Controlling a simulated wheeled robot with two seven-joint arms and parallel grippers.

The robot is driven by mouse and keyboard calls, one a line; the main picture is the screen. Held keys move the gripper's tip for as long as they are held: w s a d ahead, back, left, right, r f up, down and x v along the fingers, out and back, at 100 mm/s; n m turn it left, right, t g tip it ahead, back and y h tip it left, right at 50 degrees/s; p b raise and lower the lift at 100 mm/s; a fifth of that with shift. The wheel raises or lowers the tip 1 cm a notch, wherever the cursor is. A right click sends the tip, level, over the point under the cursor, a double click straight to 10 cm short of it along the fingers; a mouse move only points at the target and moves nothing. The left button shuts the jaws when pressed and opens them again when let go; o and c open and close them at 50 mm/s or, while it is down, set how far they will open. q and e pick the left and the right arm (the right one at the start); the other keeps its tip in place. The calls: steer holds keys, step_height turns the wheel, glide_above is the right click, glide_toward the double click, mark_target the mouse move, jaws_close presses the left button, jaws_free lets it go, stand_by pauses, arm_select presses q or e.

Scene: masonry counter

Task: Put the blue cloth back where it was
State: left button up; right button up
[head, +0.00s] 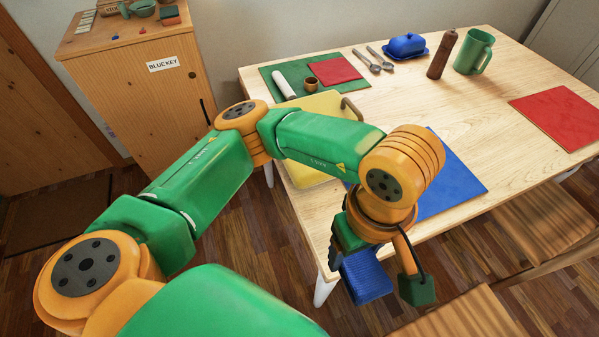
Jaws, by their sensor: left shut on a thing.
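The blue cloth (366,278) is a small ribbed folded piece. It hangs at my left gripper (383,268), low by the table's near edge. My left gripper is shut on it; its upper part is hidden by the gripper. A flat blue mat (455,173) lies on the table behind my left wrist, partly covered by it. My right gripper is not in view.
The wooden table (500,95) holds a yellow tray (305,172) behind my left arm, a green mat (270,80) with a red cloth (334,69), a red mat (560,117), a green mug (474,52) and a brown mill (442,54). Chairs (545,215) stand at the right.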

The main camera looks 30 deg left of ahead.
arm_select(q)
steer(key=w+a+f+p, duration=0.2)
steer(key=w+a+f, duration=0.2)
steer(key=w+a, duration=0.15)
glide_above(329, 222)
step_height(329, 222, down, 6)
steer(key=shift+r+p, duration=0.1)
steer(key=shift+p, duration=0.25)
step_height(329, 222, down, 2)
steer(key=shift+f+p, duration=0.25)
steer(key=shift+p, duration=0.25)
steer(key=shift+f, duration=0.15)
steer(key=shift+f+b, duration=0.2)
steer(key=shift+b, duration=0.15)
steer(key=o, duration=1.3)
steer(key=shift+r, duration=0.1)
